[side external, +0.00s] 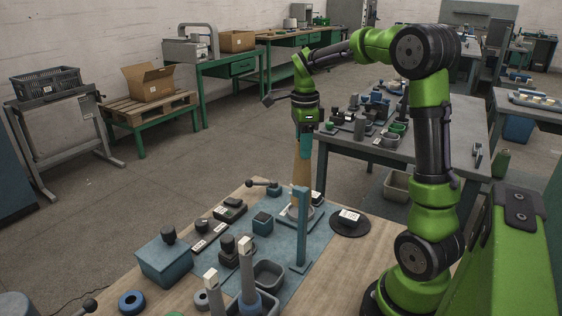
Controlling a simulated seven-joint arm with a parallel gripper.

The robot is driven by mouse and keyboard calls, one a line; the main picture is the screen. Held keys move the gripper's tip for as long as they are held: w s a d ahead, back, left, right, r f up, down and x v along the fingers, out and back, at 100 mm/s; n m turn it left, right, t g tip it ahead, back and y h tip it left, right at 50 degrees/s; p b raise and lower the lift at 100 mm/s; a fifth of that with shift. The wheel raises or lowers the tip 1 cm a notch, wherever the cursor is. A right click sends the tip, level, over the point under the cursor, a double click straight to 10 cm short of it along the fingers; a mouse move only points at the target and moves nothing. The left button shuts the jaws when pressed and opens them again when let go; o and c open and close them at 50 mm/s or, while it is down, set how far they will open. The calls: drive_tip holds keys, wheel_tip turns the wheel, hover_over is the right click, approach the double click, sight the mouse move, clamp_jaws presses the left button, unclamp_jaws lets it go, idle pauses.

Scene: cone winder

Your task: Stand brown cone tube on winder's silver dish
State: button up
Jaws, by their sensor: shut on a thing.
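The brown cone tube (301,172) is upright in the side external view, with its wide end down. My gripper (304,143) is above it, pointing down and shut on its upper end. The winder's silver dish (291,213) is directly below the tube, on the blue base plate. The tube's lower end is partly hidden by a blue upright post (302,232). I cannot tell whether the tube touches the dish or hangs just over it.
The blue post stands close in front of the dish. A dark round disc (350,223) lies to the right.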

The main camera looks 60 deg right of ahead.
drive_tip(key=shift+f, duration=1.5)
drive_tip(key=shift+f, duration=0.35)
idle(0.4)
drive_tip(key=o, duration=1.1)
drive_tip(key=shift+r, duration=0.1)
wheel_tip(320, 180, up, 17)
drive_tip(key=shift+a+f, duration=0.1)
drive_tip(key=shift+f, duration=0.05)
